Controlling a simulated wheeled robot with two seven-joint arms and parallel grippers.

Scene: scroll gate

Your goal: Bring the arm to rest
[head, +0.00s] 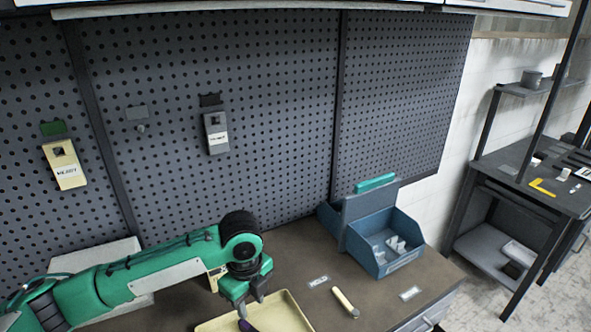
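My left arm comes in from the left, green with a black wrist joint. Its gripper (250,303) points down above the back edge of a pale yellow tray (290,309) on the bench. Its two dark fingers stand apart with nothing seen between them. A small dark purple thing (246,325) shows in the tray just below the fingers, cut by the frame edge. My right gripper is out of view.
On the brown bench (300,262) are a blue bin (385,262) with small white parts, a cream stick (345,302) and white labels. A pegboard (270,120) behind holds a yellow tag (64,165) and a grey tag (216,132). A shelf table (530,180) stands at right.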

